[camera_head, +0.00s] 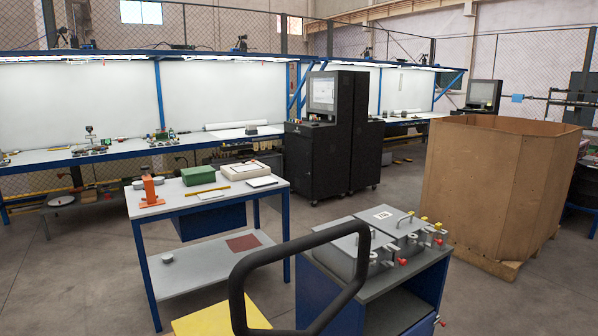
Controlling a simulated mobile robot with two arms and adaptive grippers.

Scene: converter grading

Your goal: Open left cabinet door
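No door plainly named as the left cabinet door can be picked out. A blue cabinet (433,284) with a grey top stands at the bottom centre-right; a dark open space shows in its front. Its left part is partly hidden behind a black tubular handle. Two black cabinets stand farther back: the left one (298,160) carries a monitor (321,92), and the other (367,155) is beside it on the right. I cannot tell whether any of their doors are open. Neither of my grippers is in view.
The black tubular handle (238,290) rises beside a yellow surface (215,318) in the foreground. A blue-legged table (172,204) stands left of centre. A large wooden crate (488,190) fills the right. Bare floor (75,270) lies at left.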

